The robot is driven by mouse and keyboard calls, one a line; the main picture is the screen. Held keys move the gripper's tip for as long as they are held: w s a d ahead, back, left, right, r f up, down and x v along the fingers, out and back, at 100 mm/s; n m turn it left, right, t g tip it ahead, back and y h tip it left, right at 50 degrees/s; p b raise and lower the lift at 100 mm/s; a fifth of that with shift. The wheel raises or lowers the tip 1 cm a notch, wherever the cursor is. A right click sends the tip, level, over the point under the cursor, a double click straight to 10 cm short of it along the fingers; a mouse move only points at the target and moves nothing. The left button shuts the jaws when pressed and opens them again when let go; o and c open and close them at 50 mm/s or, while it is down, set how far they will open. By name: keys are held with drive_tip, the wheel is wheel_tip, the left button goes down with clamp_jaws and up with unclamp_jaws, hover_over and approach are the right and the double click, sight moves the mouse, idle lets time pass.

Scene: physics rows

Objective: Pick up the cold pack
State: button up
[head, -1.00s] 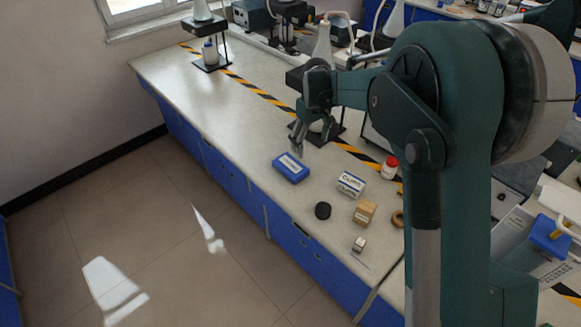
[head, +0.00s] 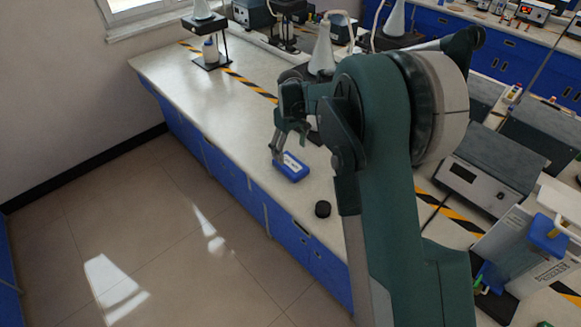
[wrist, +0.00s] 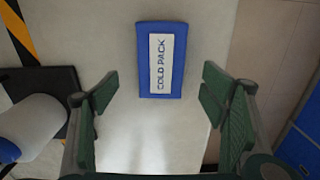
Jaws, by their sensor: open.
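The cold pack (head: 291,167) is a blue block with a white label, lying flat on the pale bench near its front edge. In the wrist view the cold pack (wrist: 162,60) lies ahead of my fingertips and between their lines, its label reading "COLD PACK". My gripper (head: 287,152) is above and just beside the pack in the head view. In the wrist view my gripper (wrist: 160,92) is open, with green fingers spread wider than the pack and nothing between them. A finger covers a small part of the pack's left side in the head view.
A white bottle-like object (wrist: 30,128) on a dark base is left of my gripper in the wrist view. Yellow-black tape (head: 250,88) runs along the bench. Its front edge is close to the pack.

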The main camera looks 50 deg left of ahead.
sight(291, 163)
drive_tip(key=shift+f, duration=0.95)
drive_tip(key=shift+s+d+f+b, duration=0.1)
drive_tip(key=shift+f+b, duration=0.25)
drive_tip(key=shift+f, duration=2.25)
drive_tip(key=c, duration=1.2)
drive_tip(key=shift+r, duration=0.2)
wheel_tip(291, 163, up, 10)
drive_tip(key=shift+f+p, duration=0.15)
drive_tip(key=shift+p, duration=0.25)
